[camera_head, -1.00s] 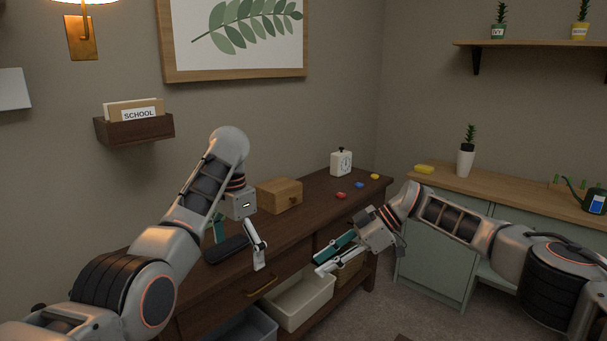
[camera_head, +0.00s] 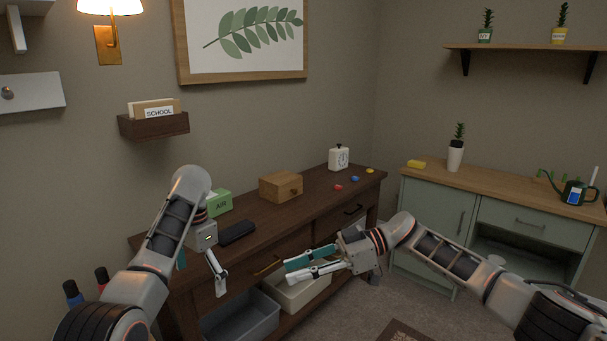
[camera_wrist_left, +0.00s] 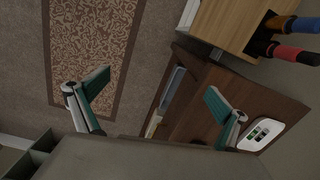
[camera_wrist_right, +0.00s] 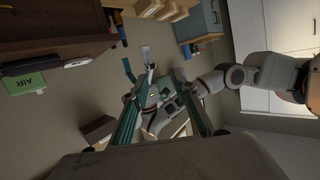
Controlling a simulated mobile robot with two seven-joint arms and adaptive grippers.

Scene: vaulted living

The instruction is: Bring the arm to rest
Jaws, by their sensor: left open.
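My left gripper (camera_head: 200,268) hangs in front of the dark wooden console table (camera_head: 310,204), near its left end. It is open and empty, and its fingers are wide apart in the left wrist view (camera_wrist_left: 155,108). My right gripper (camera_head: 290,269) is in front of the table, above a cream bin, with its fingers pointing left. In the right wrist view (camera_wrist_right: 160,95) its two teal fingers stand apart with nothing held between them.
On the table are a green AIR box (camera_head: 219,202), a dark flat object (camera_head: 237,232), a wooden box (camera_head: 281,187) and a white clock (camera_head: 338,158). The grey bin (camera_head: 240,318) and cream bin (camera_head: 297,292) sit below. A green cabinet (camera_head: 435,211) stands right.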

